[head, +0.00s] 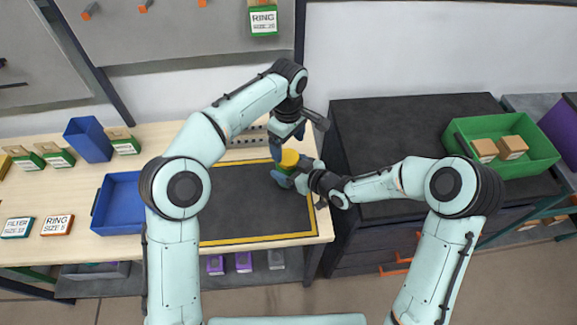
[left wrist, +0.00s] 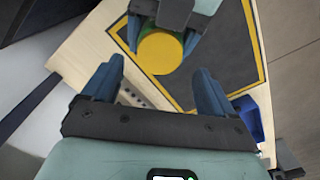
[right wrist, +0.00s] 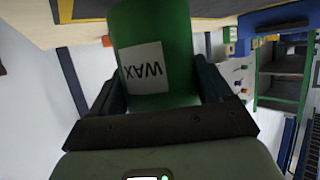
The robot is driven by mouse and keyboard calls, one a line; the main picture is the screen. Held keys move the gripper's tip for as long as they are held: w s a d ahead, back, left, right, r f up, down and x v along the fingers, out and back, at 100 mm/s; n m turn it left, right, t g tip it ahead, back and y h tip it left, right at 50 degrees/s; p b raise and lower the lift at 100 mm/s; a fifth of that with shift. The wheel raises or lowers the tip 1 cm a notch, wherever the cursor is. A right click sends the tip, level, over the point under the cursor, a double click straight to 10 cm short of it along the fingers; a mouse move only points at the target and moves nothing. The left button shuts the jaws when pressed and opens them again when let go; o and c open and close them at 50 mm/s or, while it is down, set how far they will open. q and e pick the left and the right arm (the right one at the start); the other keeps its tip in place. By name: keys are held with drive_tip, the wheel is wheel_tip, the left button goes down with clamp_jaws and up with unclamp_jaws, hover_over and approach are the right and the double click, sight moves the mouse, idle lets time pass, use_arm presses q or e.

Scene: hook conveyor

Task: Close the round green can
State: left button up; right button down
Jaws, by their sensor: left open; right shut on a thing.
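The round green can (right wrist: 150,50) has a white WAX label, which reads upside down in the right wrist view. Its yellow top (left wrist: 160,52) faces up and also shows in the head view (head: 289,158). I cannot tell whether this yellow lid is fastened down. My right gripper (head: 291,178) is shut around the can's side, at the right end of the black mat. My left gripper (head: 296,142) is open and empty, just above and behind the can. In the left wrist view its fingers (left wrist: 156,82) are spread, with the yellow top beyond them.
The black mat with a yellow border (head: 250,236) lies on a wooden table. A blue tray (head: 121,204) stands left of it. A green crate (head: 549,156) with boxes stands on the dark cabinet at right. A perforated grey block (head: 247,138) lies behind the mat.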

sight(288, 156)
use_arm(q)
drive_tip(key=shift+f, duration=2.5)
drive_tip(key=c, duration=1.1)
drive_tip(key=m, duration=0.9)
drive_tip(key=shift+m, duration=0.3)
drive_tip(key=o, duration=1.2)
